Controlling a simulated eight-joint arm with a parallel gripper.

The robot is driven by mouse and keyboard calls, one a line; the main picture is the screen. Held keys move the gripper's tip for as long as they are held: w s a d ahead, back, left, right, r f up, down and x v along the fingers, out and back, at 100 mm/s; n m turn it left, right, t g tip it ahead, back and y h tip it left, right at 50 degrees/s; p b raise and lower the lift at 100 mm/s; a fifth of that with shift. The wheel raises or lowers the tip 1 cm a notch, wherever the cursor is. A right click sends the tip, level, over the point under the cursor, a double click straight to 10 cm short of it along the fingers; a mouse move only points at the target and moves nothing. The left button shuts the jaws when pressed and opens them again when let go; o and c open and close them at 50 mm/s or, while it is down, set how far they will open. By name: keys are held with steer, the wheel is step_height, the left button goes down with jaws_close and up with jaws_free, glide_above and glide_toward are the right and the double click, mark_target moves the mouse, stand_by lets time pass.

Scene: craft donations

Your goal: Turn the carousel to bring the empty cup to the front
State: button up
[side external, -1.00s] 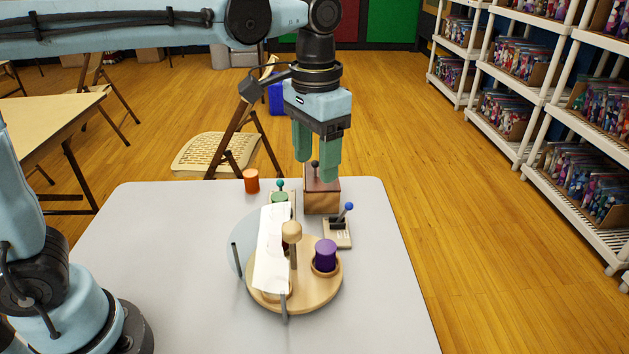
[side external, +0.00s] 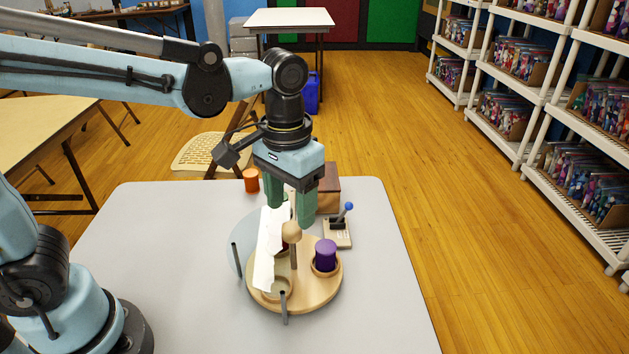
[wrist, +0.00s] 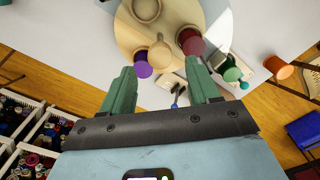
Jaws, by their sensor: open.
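The carousel is a round wooden disc (side external: 315,292) on the table, also seen in the wrist view (wrist: 128,38). A post with a round wooden knob (side external: 291,231) rises from it. A purple cylinder (side external: 326,252) stands in a cup at its right. A cup (side external: 280,285) that looks empty shows at the front beside a white sheet (side external: 266,255); the wrist view shows an empty-looking cup (wrist: 146,9). A dark red cylinder (wrist: 190,42) is also on the disc there. My gripper (side external: 290,212) is open above the knob; I cannot tell whether it touches the sheet.
A wooden box (side external: 329,190) and an orange cylinder (side external: 251,180) are behind. A green cylinder (wrist: 231,75) shows in the wrist view. The table's right and front-left areas are clear.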

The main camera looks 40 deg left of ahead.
mark_target(291, 226)
steer(key=shift+f, duration=2)
steer(key=shift+c, duration=0.4)
jaws_close()
